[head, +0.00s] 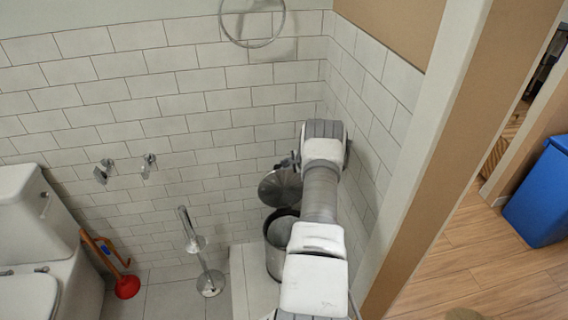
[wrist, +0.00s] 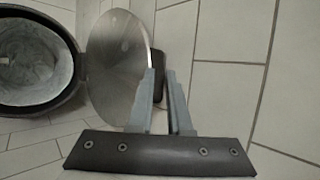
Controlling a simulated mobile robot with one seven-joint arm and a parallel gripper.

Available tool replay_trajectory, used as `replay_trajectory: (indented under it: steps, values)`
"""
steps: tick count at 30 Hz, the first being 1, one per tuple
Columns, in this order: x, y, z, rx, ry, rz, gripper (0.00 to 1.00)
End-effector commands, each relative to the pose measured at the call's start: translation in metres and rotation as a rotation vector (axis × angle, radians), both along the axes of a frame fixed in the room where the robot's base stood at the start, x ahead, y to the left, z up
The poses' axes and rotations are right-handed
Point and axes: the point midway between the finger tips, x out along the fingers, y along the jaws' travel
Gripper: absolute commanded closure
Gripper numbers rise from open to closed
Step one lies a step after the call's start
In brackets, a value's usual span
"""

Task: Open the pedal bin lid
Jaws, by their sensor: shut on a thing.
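The pedal bin (head: 272,262) is a round metal bin standing in the corner, partly hidden by my arm. Its lid (head: 281,187) stands raised, tilted up behind the open mouth. In the wrist view the bin (wrist: 82,50) shows its dark rim and a pale liner inside at left, and the lid (wrist: 112,65) stands upright beside it, clear of the mouth. My gripper (wrist: 160,78) is at the lid's right edge, its fingers close together on it; the exact contact is hard to see. In the head view my gripper (head: 288,161) is just above the lid, partly hidden.
Tiled walls meet in the corner close behind and right of the bin. A toilet brush stand (head: 203,260), a red plunger (head: 127,287) and a toilet (head: 40,230) are at left. A door frame (head: 430,170) and a blue bin (head: 540,195) are at right.

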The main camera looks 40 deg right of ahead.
Motion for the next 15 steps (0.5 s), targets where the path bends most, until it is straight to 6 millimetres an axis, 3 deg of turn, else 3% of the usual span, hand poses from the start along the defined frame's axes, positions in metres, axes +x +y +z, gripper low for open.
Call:
replay_trajectory:
  steps: [1, 10, 11, 13, 15]
  values:
    - [-0.0029, 0.0026, -0.0086, 0.005, 0.012, -0.002, 1.00]
    - [-0.0028, 0.0025, -0.0093, 0.005, 0.012, -0.003, 1.00]
    - [-0.0028, 0.0025, -0.0093, 0.005, 0.012, -0.003, 0.80]
    - [-0.0028, 0.0025, -0.0093, 0.005, 0.012, -0.003, 0.67]
    - [-0.0028, 0.0025, -0.0092, 0.005, 0.012, -0.003, 0.64]
